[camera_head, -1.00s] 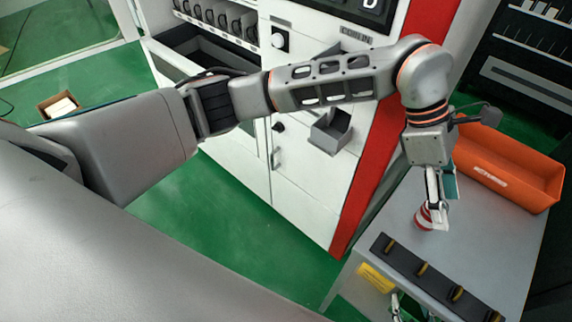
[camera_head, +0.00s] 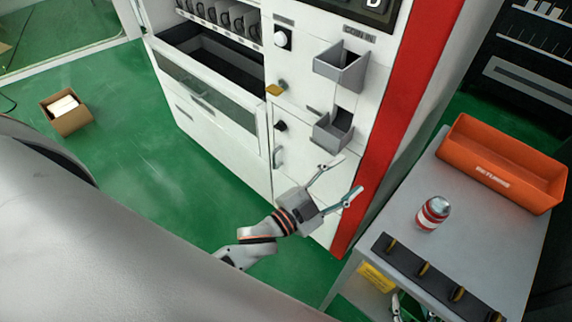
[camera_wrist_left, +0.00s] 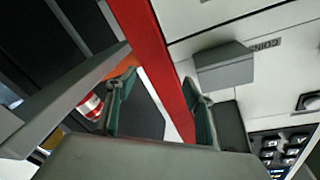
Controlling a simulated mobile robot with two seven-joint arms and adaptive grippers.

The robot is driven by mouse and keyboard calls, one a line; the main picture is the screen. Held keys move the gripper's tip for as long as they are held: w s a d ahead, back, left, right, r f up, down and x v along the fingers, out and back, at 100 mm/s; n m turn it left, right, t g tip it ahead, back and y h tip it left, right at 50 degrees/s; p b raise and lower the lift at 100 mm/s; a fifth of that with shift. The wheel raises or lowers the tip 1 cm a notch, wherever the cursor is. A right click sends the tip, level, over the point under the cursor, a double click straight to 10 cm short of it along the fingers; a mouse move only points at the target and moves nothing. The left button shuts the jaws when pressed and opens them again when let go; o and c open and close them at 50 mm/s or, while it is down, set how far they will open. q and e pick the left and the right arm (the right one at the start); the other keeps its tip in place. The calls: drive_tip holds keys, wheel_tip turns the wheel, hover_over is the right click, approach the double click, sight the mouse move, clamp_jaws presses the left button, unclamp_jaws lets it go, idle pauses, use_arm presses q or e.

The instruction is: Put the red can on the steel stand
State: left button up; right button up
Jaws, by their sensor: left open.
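The red can (camera_head: 432,213), red and white with a silver top, stands upright on the grey steel stand (camera_head: 490,240). My left gripper (camera_head: 343,177) is open and empty in front of the white machine, left of the stand and well apart from the can. In the left wrist view, the open fingers (camera_wrist_left: 158,82) show with the can (camera_wrist_left: 92,105) partly visible beyond the left finger. What seems to be a fingertip of my right gripper (camera_head: 397,305) shows at the bottom edge beside the stand; most of it is hidden.
An orange bin (camera_head: 505,165) sits at the back of the stand. A black rack with several hooks (camera_head: 438,278) lies along its front edge. The white vending machine (camera_head: 225,150) has grey trays (camera_head: 341,65). A cardboard box (camera_head: 67,112) is on the green floor.

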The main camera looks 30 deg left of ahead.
use_arm(q)
drive_tip(key=s+a+f+n+g+y, duration=0.3)
drive_tip(key=s+a+f, duration=0.3)
drive_tip(key=f, duration=0.3)
drive_tip(key=s+a+f+n+g+y, duration=0.2)
drive_tip(key=s+a+f+n+g, duration=0.1)
drive_tip(key=s+a+f+n, duration=0.2)
drive_tip(key=s+a+f, duration=0.2)
drive_tip(key=s+f, duration=0.2)
drive_tip(key=f, duration=0.1)
drive_tip(key=shift+s+f+y, duration=0.25)
drive_tip(key=shift+f+y, duration=0.05)
drive_tip(key=shift+y, duration=0.1)
drive_tip(key=shift+a, duration=0.1)
